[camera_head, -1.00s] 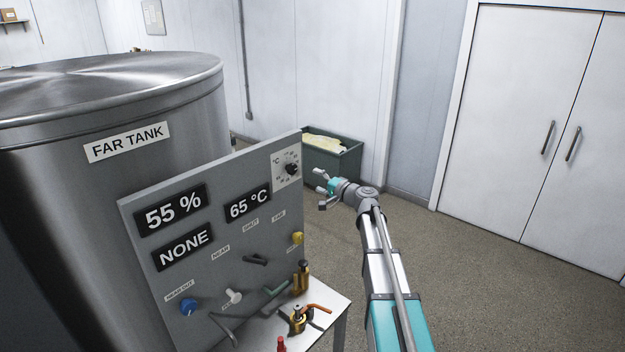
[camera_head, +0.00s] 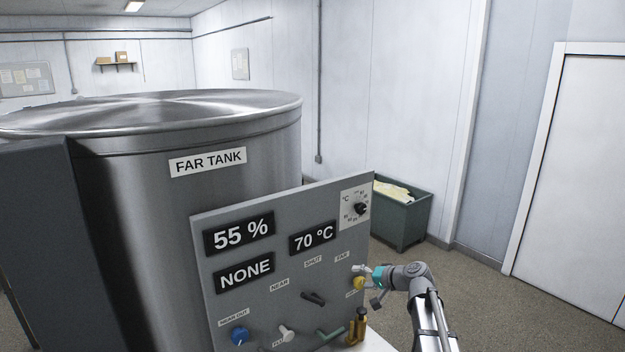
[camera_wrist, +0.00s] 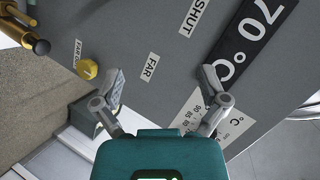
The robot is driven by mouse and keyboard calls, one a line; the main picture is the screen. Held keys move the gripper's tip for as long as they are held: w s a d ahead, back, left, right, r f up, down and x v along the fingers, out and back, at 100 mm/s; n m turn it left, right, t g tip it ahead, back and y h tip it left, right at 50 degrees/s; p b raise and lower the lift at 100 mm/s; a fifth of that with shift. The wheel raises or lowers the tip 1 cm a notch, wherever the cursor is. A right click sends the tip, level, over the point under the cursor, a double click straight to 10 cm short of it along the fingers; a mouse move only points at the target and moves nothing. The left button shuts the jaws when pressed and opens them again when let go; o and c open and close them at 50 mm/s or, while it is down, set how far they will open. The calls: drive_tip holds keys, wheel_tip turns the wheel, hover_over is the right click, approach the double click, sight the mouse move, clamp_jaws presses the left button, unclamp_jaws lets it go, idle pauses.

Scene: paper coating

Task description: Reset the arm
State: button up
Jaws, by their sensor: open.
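My gripper (camera_head: 368,285) is at the right edge of the grey control panel (camera_head: 300,205), close to the yellow knob (camera_head: 358,283) in the head view. In the wrist view my gripper (camera_wrist: 165,82) has its two fingers spread wide with nothing between them, in front of the panel face. The yellow knob (camera_wrist: 87,69) lies left of the fingers there, and the FAR label (camera_wrist: 150,67) shows between them. The temperature dial (camera_head: 360,208) is at the panel's upper right. The displays read 70 °C (camera_head: 313,238), 55 % (camera_head: 239,233) and NONE (camera_head: 244,274).
The steel far tank (camera_head: 190,205) stands behind the panel. A blue knob (camera_head: 239,336), a white handle (camera_head: 286,333), a black lever (camera_head: 313,298) and brass fittings (camera_head: 357,326) are low on the panel side. A green bin (camera_head: 403,222) stands behind. Floor at right is clear.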

drive_tip(key=s+d+f+n+g+h+b, duration=0.1)
drive_tip(key=s+f+g+h+b, duration=0.3)
drive_tip(key=s+f, duration=0.7)
drive_tip(key=s+d+f+n+g+h+b, duration=0.1)
drive_tip(key=s+f+g+h+b, duration=0.3)
drive_tip(key=s+f, duration=0.7)
drive_tip(key=s+n+h+b, duration=0.1)
drive_tip(key=s+h+b, duration=0.1)
drive_tip(key=s, duration=0.1)
drive_tip(key=shift+s+n, duration=0.35)
drive_tip(key=shift+n, duration=0.05)
